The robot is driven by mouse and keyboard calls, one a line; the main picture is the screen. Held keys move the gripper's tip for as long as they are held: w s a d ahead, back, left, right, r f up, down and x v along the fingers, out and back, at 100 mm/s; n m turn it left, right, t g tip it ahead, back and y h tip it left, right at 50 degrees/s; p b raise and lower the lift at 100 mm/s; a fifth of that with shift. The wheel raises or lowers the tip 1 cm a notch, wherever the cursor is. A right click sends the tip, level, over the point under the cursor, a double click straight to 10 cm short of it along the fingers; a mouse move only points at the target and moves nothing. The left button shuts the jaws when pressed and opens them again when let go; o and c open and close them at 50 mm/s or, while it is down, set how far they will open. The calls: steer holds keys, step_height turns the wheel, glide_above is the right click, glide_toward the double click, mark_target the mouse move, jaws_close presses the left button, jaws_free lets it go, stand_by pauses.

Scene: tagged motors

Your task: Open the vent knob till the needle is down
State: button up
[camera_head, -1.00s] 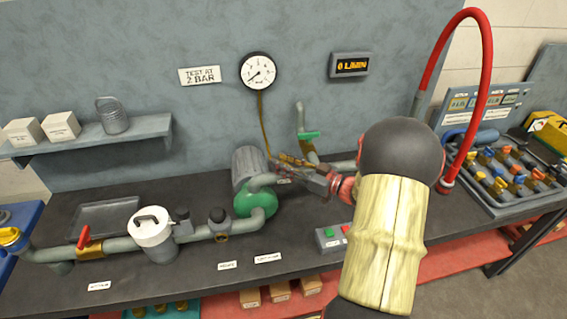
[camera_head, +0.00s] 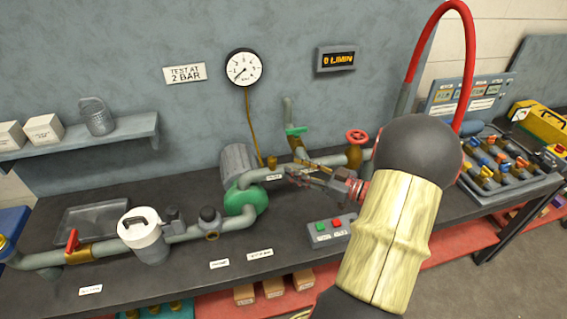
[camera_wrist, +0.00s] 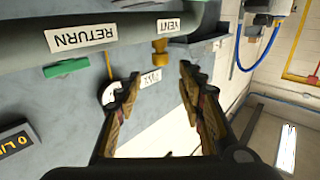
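The vent knob (camera_head: 272,161) is a small brass piece on the grey pipe behind the green pump. In the wrist view the knob (camera_wrist: 160,47) shows beside the VENT label (camera_wrist: 180,24), beyond the gap between my fingertips and apart from them. My gripper (camera_head: 294,163) is just right of the knob in the head view. In the wrist view my gripper (camera_wrist: 160,78) has its two fingers well apart with nothing between them. The round gauge (camera_head: 243,67) on the wall has its needle pointing to the lower left.
A red handwheel (camera_head: 357,137) and a green-handled valve (camera_head: 296,131) stand behind my arm. The green pump (camera_head: 245,200) is to the left. A button box (camera_head: 330,231) sits in front. The display (camera_head: 337,59) reads 0 L/MIN.

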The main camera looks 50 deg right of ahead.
steer(key=shift+v, duration=1.45)
